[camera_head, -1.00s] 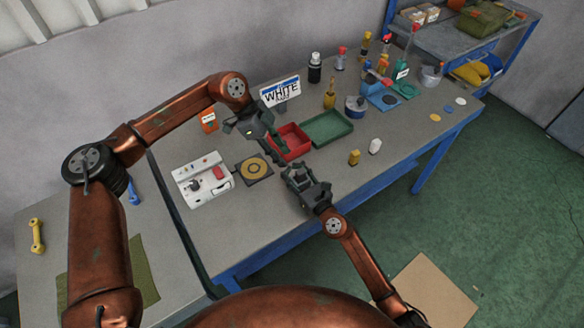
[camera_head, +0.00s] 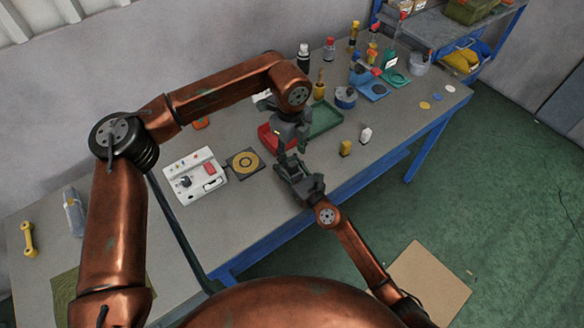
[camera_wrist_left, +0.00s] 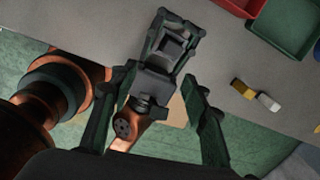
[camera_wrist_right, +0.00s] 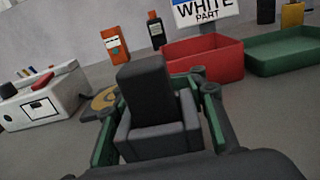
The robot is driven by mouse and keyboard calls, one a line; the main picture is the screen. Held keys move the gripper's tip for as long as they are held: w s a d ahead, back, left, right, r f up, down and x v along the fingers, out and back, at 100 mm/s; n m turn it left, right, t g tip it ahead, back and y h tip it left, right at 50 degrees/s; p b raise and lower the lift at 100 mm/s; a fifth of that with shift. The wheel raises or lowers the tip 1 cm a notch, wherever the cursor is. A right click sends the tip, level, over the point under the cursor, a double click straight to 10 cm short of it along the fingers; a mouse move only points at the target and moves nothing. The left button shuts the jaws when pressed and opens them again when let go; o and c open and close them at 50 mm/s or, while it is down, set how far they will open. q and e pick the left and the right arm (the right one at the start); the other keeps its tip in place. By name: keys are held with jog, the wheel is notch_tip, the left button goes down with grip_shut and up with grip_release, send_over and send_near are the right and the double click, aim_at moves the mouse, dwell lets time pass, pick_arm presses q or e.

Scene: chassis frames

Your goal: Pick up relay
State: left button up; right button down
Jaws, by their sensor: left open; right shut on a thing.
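A dark grey block-like part (camera_wrist_right: 150,90), which I take to be the relay, is held between the fingers of my right gripper (camera_wrist_right: 160,115) in the right wrist view. It has a tall block rising from a wider base. In the head view my right gripper (camera_head: 293,168) is shut on it above the table's front edge. My left gripper (camera_head: 283,148) is open just above it, pointing down. In the left wrist view the open fingers of my left gripper (camera_wrist_left: 158,82) stand either side of my right gripper, apart from the held part, as far as I can see.
A red tray (camera_wrist_right: 205,62) and a green tray (camera_head: 325,119) lie behind the grippers. A white control box (camera_head: 194,177) and a ringed pad (camera_head: 245,162) are to the left. Yellow (camera_head: 345,148) and white (camera_head: 366,135) small pieces stand right. Bottles line the back.

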aim_at(293, 164)
pick_arm(q)
jog(key=w+f+m, duration=0.1)
jog(key=f, duration=0.2)
jog(key=w+f+m+t+y, duration=0.1)
jog(key=f, duration=0.2)
jog(key=w+f+t+y, duration=0.1)
jog(key=f, duration=0.2)
jog(key=shift+f+m, duration=0.1)
jog(key=shift+m, duration=0.3)
jog(key=shift+c, duration=0.7)
grip_shut()
